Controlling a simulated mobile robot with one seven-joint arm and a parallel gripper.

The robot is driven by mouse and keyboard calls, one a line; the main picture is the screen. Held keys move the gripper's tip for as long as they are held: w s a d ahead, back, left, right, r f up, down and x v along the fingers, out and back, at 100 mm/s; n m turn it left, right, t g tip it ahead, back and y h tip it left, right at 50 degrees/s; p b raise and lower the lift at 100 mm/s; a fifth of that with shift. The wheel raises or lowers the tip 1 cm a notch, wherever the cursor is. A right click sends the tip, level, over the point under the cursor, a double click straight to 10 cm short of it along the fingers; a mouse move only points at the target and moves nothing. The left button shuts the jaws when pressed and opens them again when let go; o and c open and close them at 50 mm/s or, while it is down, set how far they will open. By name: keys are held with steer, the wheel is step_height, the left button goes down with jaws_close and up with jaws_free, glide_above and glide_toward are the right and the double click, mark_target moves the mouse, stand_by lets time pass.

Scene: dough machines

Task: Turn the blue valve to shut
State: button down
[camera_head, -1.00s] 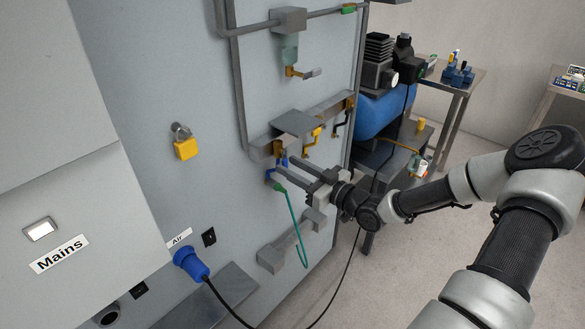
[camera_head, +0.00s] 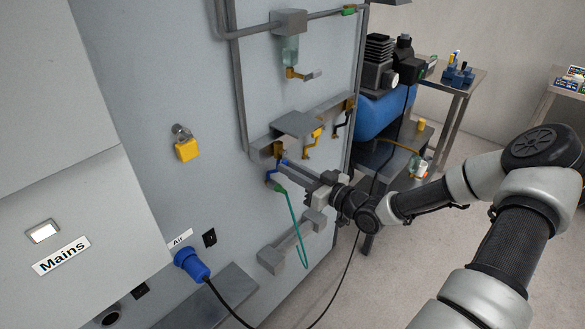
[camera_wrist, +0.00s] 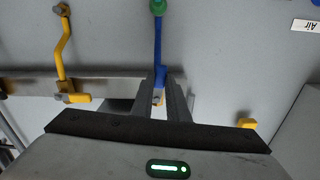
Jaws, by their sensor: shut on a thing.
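The blue valve (camera_head: 270,178) is on the grey machine panel, at the left end of a pipe bracket. In the wrist view its blue handle (camera_wrist: 158,42) runs straight up the picture from between the fingers. My gripper (camera_head: 281,170) is at the valve, with its fingers reaching in from the right. In the wrist view the two fingers of my gripper (camera_wrist: 162,80) close from both sides on the lower part of the handle. The valve's body is partly hidden by the fingers.
A green connector (camera_head: 281,189) with a hanging green hose is right by the valve. A yellow-handled valve (camera_head: 312,138) sits to its right on the bracket, and a grey block (camera_head: 295,123) above. A black cable passes below.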

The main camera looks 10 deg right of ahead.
steer(key=shift+s+a+r+m+p, duration=0.5)
steer(key=shift+m+p, duration=0.65)
steer(key=shift+m, duration=1.6)
steer(key=shift+s+a+r+m+p, duration=0.15)
steer(key=shift+a+r+m+p, duration=0.55)
steer(key=shift+m, duration=2)
steer(key=shift+s+a+r+m+p, duration=0.15)
steer(key=shift+s+r+m+p, duration=0.35)
steer(key=shift+m+p, duration=1.7)
steer(key=shift+w+r+m+b, duration=0.2)
steer(key=shift+m+b, duration=0.35)
steer(key=shift+m, duration=0.2)
steer(key=c, duration=1.7)
jaws_free()
steer(key=shift+s, duration=0.1)
steer(key=v, duration=1.7)
steer(key=shift+s+d+b, duration=0.15)
steer(key=shift+b, duration=0.15)
